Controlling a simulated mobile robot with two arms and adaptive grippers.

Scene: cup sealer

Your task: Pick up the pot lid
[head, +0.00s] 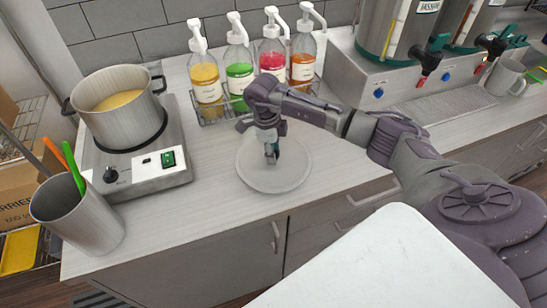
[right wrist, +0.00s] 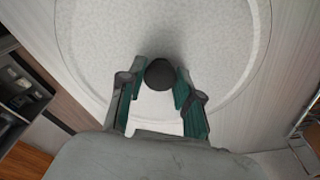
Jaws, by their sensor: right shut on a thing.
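The pot lid (head: 274,178) is a round, pale grey disc on the counter, in the middle of the head view. In the right wrist view the lid (right wrist: 92,50) fills the upper part, with a dark round knob (right wrist: 160,73) at its centre. My right gripper (head: 271,155) reaches down over the lid from above. In the right wrist view its green-padded fingers (right wrist: 160,85) stand on both sides of the knob and are shut on it. I cannot tell whether the lid is touching the counter. My left gripper is not in view.
An open pot (head: 119,104) with yellow contents stands on a burner (head: 140,165) at the left. A metal cup (head: 77,215) with utensils is in front of it. Several pump bottles (head: 240,70) stand behind the lid. Dispensers (head: 395,30) are at the back right. The counter front is clear.

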